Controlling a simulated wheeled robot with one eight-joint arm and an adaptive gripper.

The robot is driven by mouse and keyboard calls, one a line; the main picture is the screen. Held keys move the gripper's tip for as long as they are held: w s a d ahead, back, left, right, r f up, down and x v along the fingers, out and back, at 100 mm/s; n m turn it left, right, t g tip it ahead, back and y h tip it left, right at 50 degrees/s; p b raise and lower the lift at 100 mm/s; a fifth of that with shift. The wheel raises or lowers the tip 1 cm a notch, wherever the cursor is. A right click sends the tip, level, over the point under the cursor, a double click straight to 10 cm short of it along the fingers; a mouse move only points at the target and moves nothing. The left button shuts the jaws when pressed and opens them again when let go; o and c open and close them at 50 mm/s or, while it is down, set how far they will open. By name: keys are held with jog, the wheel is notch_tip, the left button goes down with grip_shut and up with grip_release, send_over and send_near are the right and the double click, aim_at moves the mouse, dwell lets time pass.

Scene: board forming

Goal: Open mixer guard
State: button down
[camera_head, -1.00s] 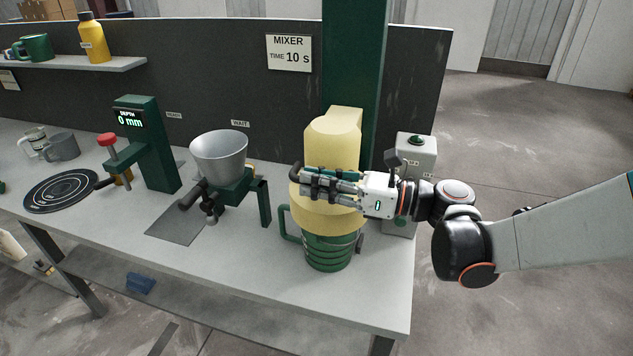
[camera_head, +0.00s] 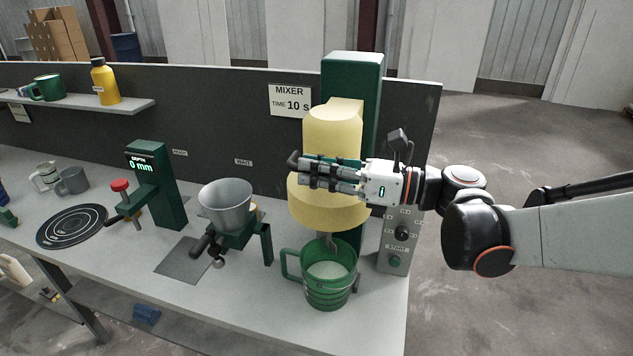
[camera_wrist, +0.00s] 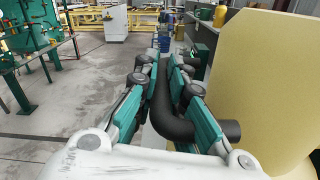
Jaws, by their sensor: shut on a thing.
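The mixer has a yellow guard (camera_head: 332,140) on a green column (camera_head: 352,75) at the right end of the bench. The guard is raised, with a gap between its lower rim and the green mixing vessel (camera_head: 328,292). The vessel stands on the bench with its pale contents and part of the mixer shaft showing. My gripper (camera_head: 312,172) is in front of the guard, shut on its black handle (camera_wrist: 170,110). In the wrist view the handle runs between the finger pads and bends right towards the yellow guard (camera_wrist: 265,80).
A control box (camera_head: 397,240) with a knob and START button stands right of the vessel. A grey hopper (camera_head: 227,200) on a green stand is to the left. A MIXER TIME 10 s sign (camera_head: 290,101) is on the back panel.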

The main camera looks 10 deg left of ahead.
notch_tip(320, 180, up, 4)
jog(key=shift+f+p, duration=0.1)
jog(key=shift+p, duration=0.7)
jog(key=c, duration=1.6)
grip_release()
jog(key=shift+f, duration=0.1)
jog(key=shift+d, duration=0.15)
jog(key=d, duration=1.1)
jog(key=shift+s+d, duration=0.35)
jog(key=shift+s, duration=0.1)
